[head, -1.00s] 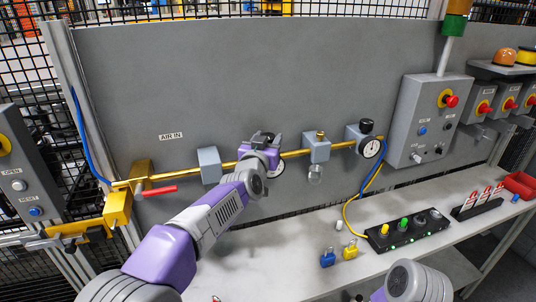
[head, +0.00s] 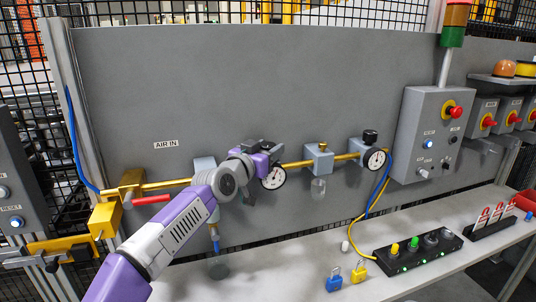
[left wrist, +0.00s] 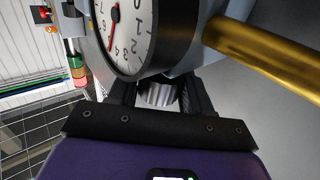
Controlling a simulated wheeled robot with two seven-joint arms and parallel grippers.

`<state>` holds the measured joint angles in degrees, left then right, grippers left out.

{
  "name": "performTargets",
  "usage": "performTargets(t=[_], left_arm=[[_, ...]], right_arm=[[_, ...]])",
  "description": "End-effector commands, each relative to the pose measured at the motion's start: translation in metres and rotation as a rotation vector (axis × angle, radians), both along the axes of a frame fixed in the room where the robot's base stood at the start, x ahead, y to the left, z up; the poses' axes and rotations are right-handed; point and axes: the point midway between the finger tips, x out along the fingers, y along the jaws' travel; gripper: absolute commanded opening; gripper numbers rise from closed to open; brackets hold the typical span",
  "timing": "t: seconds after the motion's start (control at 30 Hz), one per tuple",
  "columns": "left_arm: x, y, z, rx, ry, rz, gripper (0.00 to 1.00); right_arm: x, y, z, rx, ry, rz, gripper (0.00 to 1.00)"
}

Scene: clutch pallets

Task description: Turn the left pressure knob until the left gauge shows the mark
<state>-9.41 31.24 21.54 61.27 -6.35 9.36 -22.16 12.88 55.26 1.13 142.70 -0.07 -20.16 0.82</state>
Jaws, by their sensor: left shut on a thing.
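The left gauge (head: 273,178) has a white dial in a black rim and hangs on the brass pipe line. In the left wrist view its dial (left wrist: 122,30) is large and partly cut off, with a red line running from the hub down to near the 4. Its target mark I cannot make out. My left gripper (head: 268,148) is at the regulator just above this gauge. In the left wrist view its dark fingers are shut on the left pressure knob (left wrist: 160,94), of which a ridged silvery part shows between them. My right gripper is out of view.
The brass pipe (head: 295,164) runs along the grey panel. To the right are a second gauge (head: 376,160) with a black knob (head: 370,136) and a grey control box (head: 425,130). Padlocks (head: 334,280) and a button strip (head: 417,252) are on the bench.

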Motion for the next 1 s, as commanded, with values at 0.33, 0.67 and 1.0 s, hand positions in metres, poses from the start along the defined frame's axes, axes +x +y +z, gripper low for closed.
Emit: performTargets(t=[0.33, 0.67, 1.0], left_arm=[[0.0003, 0.0004, -0.0006, 0.002, 0.001, -0.007, 0.19], [0.0002, 0.0003, -0.0004, 0.001, 0.0, -0.007, 0.68], [-0.0042, 0.0033, -0.0002, 0.0, 0.0, -0.006, 0.68]], right_arm=[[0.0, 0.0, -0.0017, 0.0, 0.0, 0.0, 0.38], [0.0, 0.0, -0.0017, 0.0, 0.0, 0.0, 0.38], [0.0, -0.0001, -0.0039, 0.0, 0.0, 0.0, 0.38]])
